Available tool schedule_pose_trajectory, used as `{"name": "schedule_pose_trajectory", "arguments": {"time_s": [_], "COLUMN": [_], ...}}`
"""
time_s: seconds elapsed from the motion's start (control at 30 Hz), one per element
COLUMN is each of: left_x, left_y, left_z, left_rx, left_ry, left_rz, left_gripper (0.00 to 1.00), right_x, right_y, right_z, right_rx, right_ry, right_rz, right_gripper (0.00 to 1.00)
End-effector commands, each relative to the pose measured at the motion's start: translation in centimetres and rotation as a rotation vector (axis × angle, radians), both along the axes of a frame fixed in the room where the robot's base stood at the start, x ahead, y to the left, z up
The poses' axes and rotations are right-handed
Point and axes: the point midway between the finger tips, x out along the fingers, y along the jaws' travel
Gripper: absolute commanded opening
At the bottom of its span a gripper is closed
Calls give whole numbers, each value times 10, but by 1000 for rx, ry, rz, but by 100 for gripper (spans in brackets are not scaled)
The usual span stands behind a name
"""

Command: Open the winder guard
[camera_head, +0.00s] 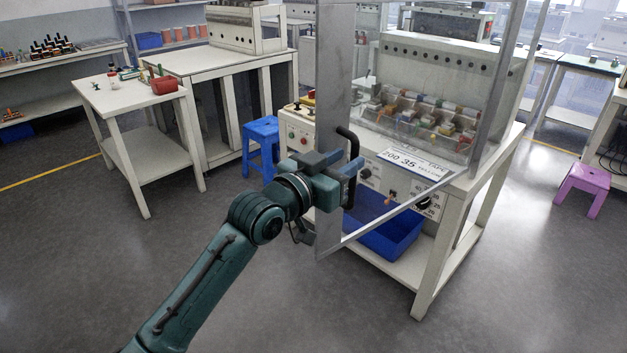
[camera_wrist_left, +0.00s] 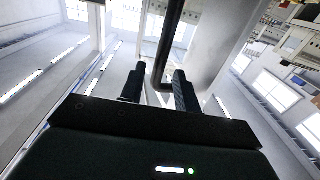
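The winder guard is a clear panel in a grey metal frame (camera_head: 335,75). It stands at an angle out from the front of the winder (camera_head: 440,70), its left edge towards me. A black bar handle (camera_head: 351,140) is on that left edge; it also shows in the left wrist view (camera_wrist_left: 168,45). My left gripper (camera_head: 350,170) is at the handle's lower part. In the left wrist view its fingers (camera_wrist_left: 158,88) are apart, with the handle between them and a gap on the left side. I cannot tell whether the right finger touches it. My right gripper is out of view.
A blue bin (camera_head: 385,235) sits on the winder table's lower shelf. A blue stool (camera_head: 262,145) and a white table (camera_head: 130,95) stand to the left. A purple stool (camera_head: 583,182) is at the right. The floor in front is clear.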

Motion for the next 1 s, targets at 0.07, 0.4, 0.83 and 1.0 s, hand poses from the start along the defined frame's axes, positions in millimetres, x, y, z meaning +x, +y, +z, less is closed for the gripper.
{"name": "schedule_pose_trajectory", "arguments": {"time_s": [0.07, 0.4, 0.83, 1.0], "left_x": [-12, -55, -66, -66], "left_y": [14, 60, 70, 73], "left_z": [-3, -1, 0, -10], "left_rx": [1, 1, 0, -4], "left_ry": [-1, -1, 0, 16], "left_rz": [1, 2, 0, 13], "left_gripper": [32, 32, 32, 32], "right_x": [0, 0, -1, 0], "right_y": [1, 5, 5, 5], "right_z": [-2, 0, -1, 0], "right_rx": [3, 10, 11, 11], "right_ry": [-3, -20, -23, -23], "right_rz": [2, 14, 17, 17], "right_gripper": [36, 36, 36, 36]}}
